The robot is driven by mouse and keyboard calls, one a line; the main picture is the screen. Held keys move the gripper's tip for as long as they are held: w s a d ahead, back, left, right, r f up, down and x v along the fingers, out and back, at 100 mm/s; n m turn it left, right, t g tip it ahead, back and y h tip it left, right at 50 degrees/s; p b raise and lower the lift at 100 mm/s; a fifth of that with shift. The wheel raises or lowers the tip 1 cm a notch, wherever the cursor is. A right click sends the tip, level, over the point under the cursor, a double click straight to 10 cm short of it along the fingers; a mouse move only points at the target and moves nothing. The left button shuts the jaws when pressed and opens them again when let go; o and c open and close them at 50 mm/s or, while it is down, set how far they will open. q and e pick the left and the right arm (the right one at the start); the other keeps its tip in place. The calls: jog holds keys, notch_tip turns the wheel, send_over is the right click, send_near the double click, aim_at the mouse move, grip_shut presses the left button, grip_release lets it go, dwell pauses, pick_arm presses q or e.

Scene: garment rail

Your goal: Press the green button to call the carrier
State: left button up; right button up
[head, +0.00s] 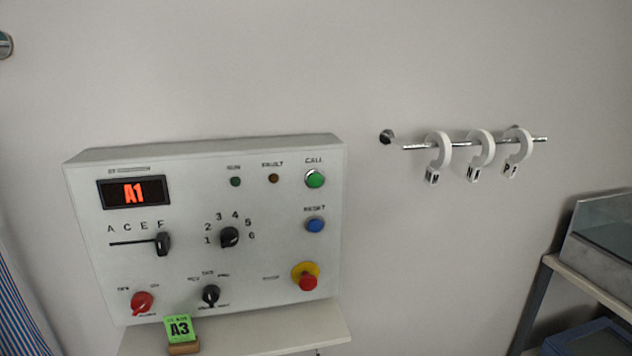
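The green button (315,179) sits at the upper right of a white control panel (265,220) on the wall, under the label CALL. Nothing covers it. A green card (179,329) marked A3 stands in a small wooden holder on the ledge below the panel. Neither of my grippers shows in the head view.
The panel also carries a blue RESET button (315,225), a red knob on yellow (308,281), a slider (163,243) and several knobs. A wall rail (410,147) holds white lettered hooks. A shelf rack (590,285) stands at right.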

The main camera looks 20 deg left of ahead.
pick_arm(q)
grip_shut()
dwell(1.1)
